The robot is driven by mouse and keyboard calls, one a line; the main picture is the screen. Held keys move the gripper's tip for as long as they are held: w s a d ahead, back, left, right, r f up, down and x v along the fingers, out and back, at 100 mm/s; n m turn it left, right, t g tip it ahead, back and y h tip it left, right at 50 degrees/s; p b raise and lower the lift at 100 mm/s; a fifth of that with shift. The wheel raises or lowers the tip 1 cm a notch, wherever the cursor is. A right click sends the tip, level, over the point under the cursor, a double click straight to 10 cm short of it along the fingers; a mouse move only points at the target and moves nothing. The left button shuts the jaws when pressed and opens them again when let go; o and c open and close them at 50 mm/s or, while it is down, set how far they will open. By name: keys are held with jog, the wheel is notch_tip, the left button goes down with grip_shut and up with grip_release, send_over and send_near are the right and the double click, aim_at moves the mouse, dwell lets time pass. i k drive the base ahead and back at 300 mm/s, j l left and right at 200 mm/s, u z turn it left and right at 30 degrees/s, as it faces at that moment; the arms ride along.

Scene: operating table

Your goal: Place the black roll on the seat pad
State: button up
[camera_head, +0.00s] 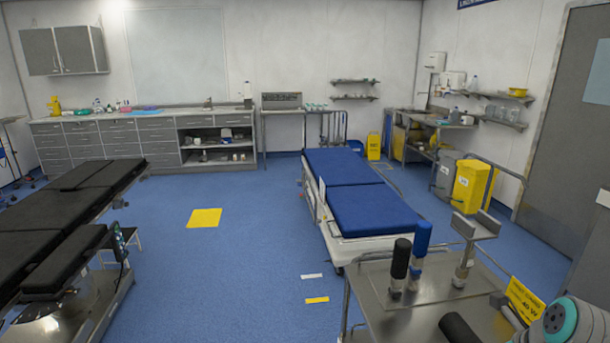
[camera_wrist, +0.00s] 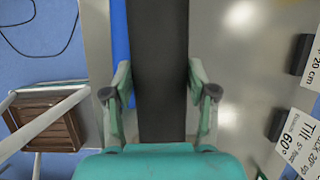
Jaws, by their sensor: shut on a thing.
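A black roll (camera_wrist: 158,50) runs lengthwise up the middle of the wrist view. My gripper (camera_wrist: 160,90) is shut on it, with one teal and grey finger on each side. In the head view my gripper cannot be made out clearly. A black roll (camera_head: 458,328) shows at the bottom edge there; I cannot tell whether it is the held one. Another black roll (camera_head: 400,258) stands upright on the metal table. The operating table at left has black pads (camera_head: 35,245); which one is the seat pad I cannot tell.
A blue roll (camera_head: 422,238) stands beside the upright black roll on the metal table (camera_head: 375,290). A grey bracket (camera_head: 478,226) stands there too. A blue-padded trolley (camera_head: 370,208) is beyond. Open blue floor lies left of it. A brown-seated stool (camera_wrist: 45,138) is in the wrist view.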

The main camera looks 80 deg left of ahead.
aim_at(52, 211)
jog(key=k+u, duration=0.15)
jog(key=u, duration=0.35)
jog(key=k+u, duration=0.1)
jog(key=u, duration=0.4)
jog(key=j+u, duration=0.1)
jog(key=u, duration=1.55)
jog(key=i+l+u, duration=0.1)
jog(key=i+l, duration=0.15)
jog(key=i, duration=0.2)
jog(key=i+l+u, duration=0.1)
jog(key=i+l, duration=0.15)
jog(key=i, duration=0.2)
jog(key=i+l, duration=0.3)
jog(key=i, duration=0.15)
jog(key=i+l, duration=0.1)
jog(key=i, duration=2.9)
jog(key=i+u, duration=0.2)
jog(key=u, duration=0.15)
jog(key=i+u, duration=0.45)
jog(key=u, duration=2.65)
